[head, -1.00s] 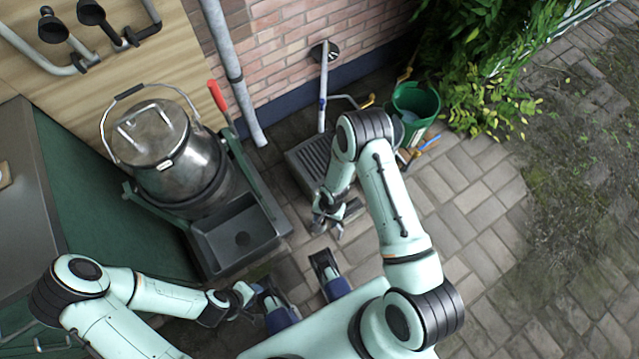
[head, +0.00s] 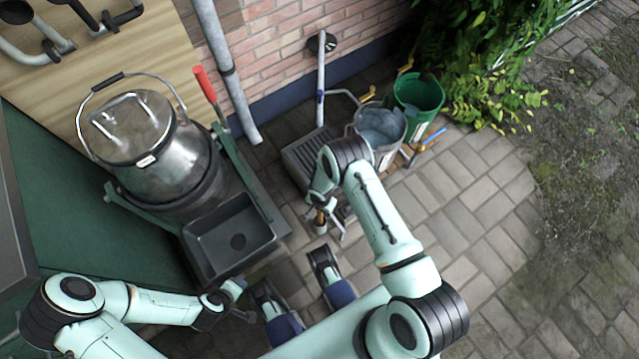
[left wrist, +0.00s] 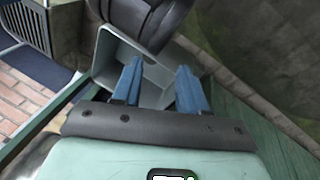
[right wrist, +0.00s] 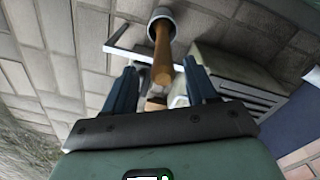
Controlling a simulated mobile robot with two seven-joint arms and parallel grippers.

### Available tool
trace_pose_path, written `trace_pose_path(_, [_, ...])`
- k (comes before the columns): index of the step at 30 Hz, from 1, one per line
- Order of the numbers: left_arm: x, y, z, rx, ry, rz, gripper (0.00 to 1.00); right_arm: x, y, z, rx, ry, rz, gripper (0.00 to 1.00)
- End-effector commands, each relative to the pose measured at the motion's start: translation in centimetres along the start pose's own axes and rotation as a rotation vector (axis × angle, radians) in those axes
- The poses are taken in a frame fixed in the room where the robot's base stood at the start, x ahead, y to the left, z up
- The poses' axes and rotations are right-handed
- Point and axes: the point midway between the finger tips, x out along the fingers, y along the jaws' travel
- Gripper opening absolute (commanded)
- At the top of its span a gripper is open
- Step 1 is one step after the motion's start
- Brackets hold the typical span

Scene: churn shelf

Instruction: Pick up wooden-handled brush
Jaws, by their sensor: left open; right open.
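The wooden-handled brush shows in the right wrist view as a brown wooden handle (right wrist: 162,58) with a grey round end at the top of the picture. It runs down between the fingers of my right gripper (right wrist: 160,88). The gripper is open, with a finger on each side of the handle; I cannot tell whether either touches it. In the head view a small brown piece of the handle (head: 320,217) shows at my right gripper (head: 325,222), and the arm hides much around it. My left gripper (left wrist: 158,85) is open and empty above a grey basin (left wrist: 107,62).
A metal churn (head: 150,150) stands at left behind the dark basin (head: 232,240). A ribbed grey drain box (head: 303,155) lies near the right gripper. A grey bucket (head: 385,128) and a green bucket (head: 420,92) stand behind the right arm. Paving at right (head: 480,190) is clear.

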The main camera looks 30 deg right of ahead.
Motion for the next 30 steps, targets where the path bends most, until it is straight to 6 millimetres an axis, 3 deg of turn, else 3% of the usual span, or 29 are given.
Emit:
trace_pose_path(1, [0.7, -0.2, -0.5, -0.002, 0.016, -0.002, 0.43, 1.3, -0.1, 0.3, -0.002, -0.003, 0.002, 0.57])
trace_pose_path(6, [1.8, -0.6, -2.1, -0.005, 0.061, -0.005, 0.43, 3.6, -0.3, 0.4, 0.001, -0.002, 0.002, 0.57])
trace_pose_path(16, [1.8, -0.7, -2.6, -0.006, 0.077, -0.005, 0.43, 4.1, -0.4, 0.4, 0.000, -0.001, 0.001, 0.57])
trace_pose_path(21, [1.8, -0.7, -2.6, -0.006, 0.076, -0.005, 0.43, 4.1, -0.4, 0.4, 0.000, -0.001, 0.001, 0.01])
trace_pose_path(30, [1.8, -0.7, -2.5, -0.006, 0.075, -0.005, 0.43, 4.0, -0.4, 0.4, 0.000, -0.001, 0.001, 0.00])
